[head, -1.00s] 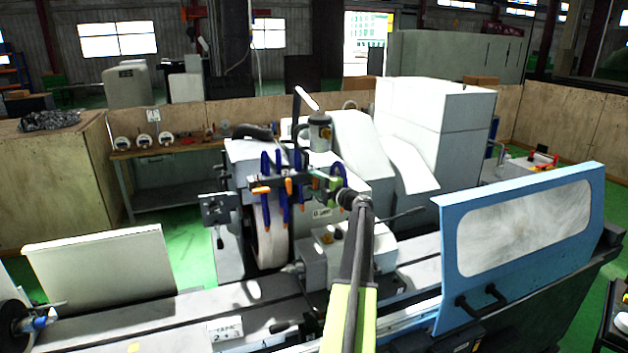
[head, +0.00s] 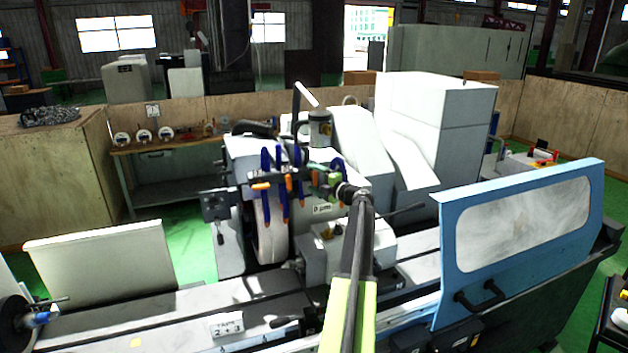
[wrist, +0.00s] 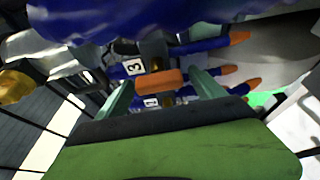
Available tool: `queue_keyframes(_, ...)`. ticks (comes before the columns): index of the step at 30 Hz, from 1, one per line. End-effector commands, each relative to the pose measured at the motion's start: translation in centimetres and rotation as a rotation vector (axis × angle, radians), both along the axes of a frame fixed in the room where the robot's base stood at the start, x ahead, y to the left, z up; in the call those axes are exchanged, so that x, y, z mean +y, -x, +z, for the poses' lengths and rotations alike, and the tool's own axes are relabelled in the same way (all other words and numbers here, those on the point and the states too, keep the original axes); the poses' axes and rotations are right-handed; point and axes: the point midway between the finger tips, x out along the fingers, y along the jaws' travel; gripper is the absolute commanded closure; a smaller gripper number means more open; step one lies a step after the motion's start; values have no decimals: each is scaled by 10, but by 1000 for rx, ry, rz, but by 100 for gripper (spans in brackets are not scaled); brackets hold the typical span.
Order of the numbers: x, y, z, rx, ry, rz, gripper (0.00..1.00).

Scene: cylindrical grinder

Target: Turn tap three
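In the wrist view, my gripper (wrist: 162,88) has its two green fingers apart, one on each side of an orange tap handle (wrist: 158,82). Gaps show between the handle and both fingers. A white tag marked 3 (wrist: 133,67) sits just left of and above the handle. A second white tag (wrist: 150,102) shows lower down, its mark hard to read. In the head view, my gripper (head: 322,180) is at the row of blue coolant hoses (head: 283,185) in front of the grinding wheel. The orange handle there is too small to tell apart from the nozzle tips.
Blue hoses with orange tips (wrist: 236,38) crowd close above and right of my gripper. The grinding wheel (head: 271,225) stands behind the hoses. A blue guard door (head: 450,260) stands to the right. A "TAPS 2 + 3" sign (head: 227,325) lies on the machine bed.

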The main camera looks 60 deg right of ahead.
Motion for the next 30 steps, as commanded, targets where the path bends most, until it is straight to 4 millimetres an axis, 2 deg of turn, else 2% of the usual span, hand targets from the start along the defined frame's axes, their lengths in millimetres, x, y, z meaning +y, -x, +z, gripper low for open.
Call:
queue_keyframes(7,1,1,0,0,-1,0,22)
queue_keyframes(11,5,18,0,0,-1,-1,22)
queue_keyframes(24,34,133,1,0,-1,-3,22)
queue_keyframes(30,41,163,1,0,0,-1,22)
